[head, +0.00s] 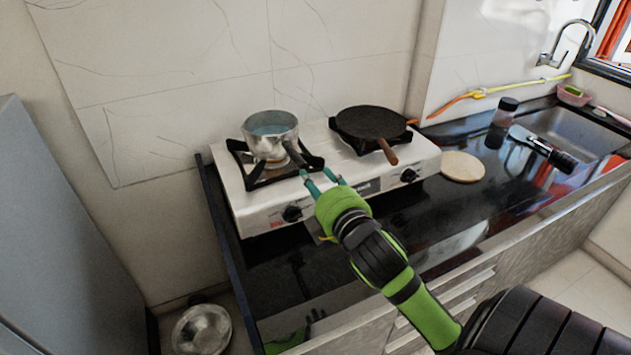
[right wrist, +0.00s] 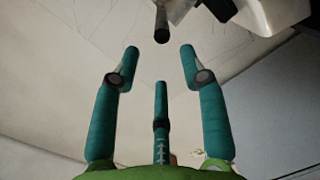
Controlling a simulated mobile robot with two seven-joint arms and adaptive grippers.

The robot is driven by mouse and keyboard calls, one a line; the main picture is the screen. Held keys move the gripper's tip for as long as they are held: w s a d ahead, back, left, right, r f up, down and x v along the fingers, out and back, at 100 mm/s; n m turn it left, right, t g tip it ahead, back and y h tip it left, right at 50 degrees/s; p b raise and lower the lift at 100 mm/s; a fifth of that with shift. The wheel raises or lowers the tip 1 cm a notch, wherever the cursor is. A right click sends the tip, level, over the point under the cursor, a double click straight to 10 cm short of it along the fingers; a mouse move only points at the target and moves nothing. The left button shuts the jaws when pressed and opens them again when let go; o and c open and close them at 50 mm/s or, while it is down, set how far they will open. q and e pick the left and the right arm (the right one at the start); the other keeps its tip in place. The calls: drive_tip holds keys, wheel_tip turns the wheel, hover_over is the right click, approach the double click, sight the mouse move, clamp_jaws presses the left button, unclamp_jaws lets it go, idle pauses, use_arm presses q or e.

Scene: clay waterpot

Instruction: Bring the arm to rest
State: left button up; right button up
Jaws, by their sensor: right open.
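My right gripper (head: 317,175) is open and empty at the front of the stove, its teal fingers close to the end of the saucepan's handle. The metal saucepan (head: 258,147) sits on the left burner, with bluish contents and a dark handle pointing toward the gripper. In the right wrist view the open fingers (right wrist: 158,50) show with the dark handle end (right wrist: 161,30) just beyond and between the tips, apart from them. I do not make out my left gripper in either view.
The white two-burner stove (head: 228,180) also carries a dark pan (head: 370,122) on its right burner. A round wooden board (head: 462,167), a dark-capped jar (head: 506,110) and a sink (head: 575,130) are to the right. The black counter (head: 420,205) has bare room in front.

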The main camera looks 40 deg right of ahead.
drive_tip(key=s+a+f+m+g+y, duration=0.2)
drive_tip(key=s+a+f+m+g, duration=0.4)
drive_tip(key=s+a+f, duration=0.5)
drive_tip(key=s+a+f+m+g+y, duration=0.35)
drive_tip(key=s+f+m+g, duration=0.2)
drive_tip(key=s+f, duration=0.7)
wheel_tip(320, 180, down, 25)
drive_tip(key=g, duration=0.2)
drive_tip(key=s+d+f+n+g, duration=0.1)
drive_tip(key=s+d+f, duration=0.1)
drive_tip(key=s+f, duration=1.1)
drive_tip(key=shift+s+d+f+h, duration=0.15)
drive_tip(key=shift+s+h, duration=0.3)
drive_tip(key=shift+s, duration=0.05)
